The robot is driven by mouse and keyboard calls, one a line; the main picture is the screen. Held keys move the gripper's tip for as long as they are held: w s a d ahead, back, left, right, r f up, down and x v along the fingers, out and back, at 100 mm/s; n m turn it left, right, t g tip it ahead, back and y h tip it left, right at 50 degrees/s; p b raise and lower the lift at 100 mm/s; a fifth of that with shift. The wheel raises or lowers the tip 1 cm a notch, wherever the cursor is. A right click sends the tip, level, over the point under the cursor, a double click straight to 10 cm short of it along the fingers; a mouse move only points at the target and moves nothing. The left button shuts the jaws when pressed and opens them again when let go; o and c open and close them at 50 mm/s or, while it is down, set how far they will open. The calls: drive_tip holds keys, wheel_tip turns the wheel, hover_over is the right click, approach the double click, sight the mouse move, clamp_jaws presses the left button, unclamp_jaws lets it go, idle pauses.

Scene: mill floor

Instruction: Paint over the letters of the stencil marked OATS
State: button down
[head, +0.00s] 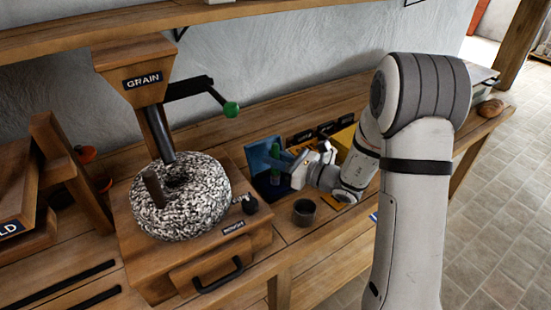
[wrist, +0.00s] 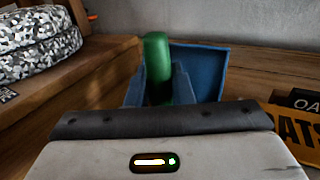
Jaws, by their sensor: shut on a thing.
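My gripper (head: 284,170) is shut on an upright green handle (head: 275,165). In the wrist view the green handle (wrist: 157,62) stands between my fingers; its lower end is hidden behind my gripper, so I cannot see any bristles. A blue open holder or tray (head: 258,158) is right behind it; it also shows in the wrist view (wrist: 205,68). The yellow stencil marked OATS (wrist: 296,128) is at the right edge of the wrist view, partly cut off, with a black label (wrist: 308,99) above it.
A dark round cup (head: 304,212) stands on the bench in front of my gripper. Left are the millstone (head: 205,205) and the grain hopper (head: 130,75) with its green-knobbed crank (head: 231,109). Several black labels (head: 302,137) line the wall side. Bread (head: 490,108) lies far right.

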drive_tip(key=shift+r+p, duration=2.25)
drive_tip(key=shift+r, duration=1.25)
